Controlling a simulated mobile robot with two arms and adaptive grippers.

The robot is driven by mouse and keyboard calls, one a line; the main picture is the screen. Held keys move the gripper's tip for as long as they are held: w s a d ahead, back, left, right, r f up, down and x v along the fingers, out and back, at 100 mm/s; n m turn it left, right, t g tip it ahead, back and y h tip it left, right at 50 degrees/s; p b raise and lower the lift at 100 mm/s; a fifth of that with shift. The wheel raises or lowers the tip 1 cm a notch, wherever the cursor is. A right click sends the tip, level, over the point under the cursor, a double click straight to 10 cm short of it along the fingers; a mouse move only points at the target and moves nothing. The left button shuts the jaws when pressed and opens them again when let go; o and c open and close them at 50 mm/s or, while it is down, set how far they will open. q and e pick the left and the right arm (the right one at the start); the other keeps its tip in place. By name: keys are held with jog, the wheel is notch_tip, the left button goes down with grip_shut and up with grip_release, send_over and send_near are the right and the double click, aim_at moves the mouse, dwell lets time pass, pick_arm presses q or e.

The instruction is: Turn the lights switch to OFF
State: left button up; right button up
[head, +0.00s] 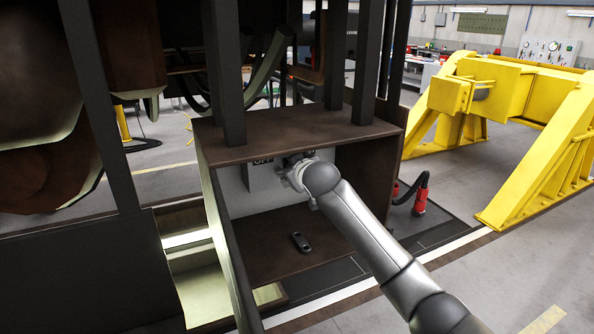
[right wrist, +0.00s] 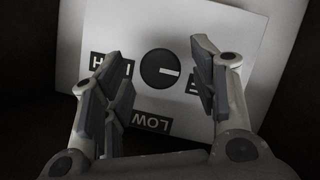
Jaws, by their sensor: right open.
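The lights switch is a round dark knob (right wrist: 160,69) with a white mark, on a pale panel (right wrist: 225,22) in the right wrist view. Its mark points right, towards a label partly hidden by a finger. In the head view the panel (head: 268,190) is inside a brown open-fronted box, with an OFF label partly visible. My right gripper (right wrist: 157,78) is open, its fingers on either side of the knob in the picture; contact cannot be told. My left gripper is out of view.
The brown box (head: 220,153) has walls and a top close around my right arm. A small dark object (head: 300,242) lies on its floor. Dark posts rise above it. A red-ended hose (head: 419,201) and a yellow stand (head: 560,150) are to the right.

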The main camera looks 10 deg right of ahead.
jog(key=shift+v, duration=2.3)
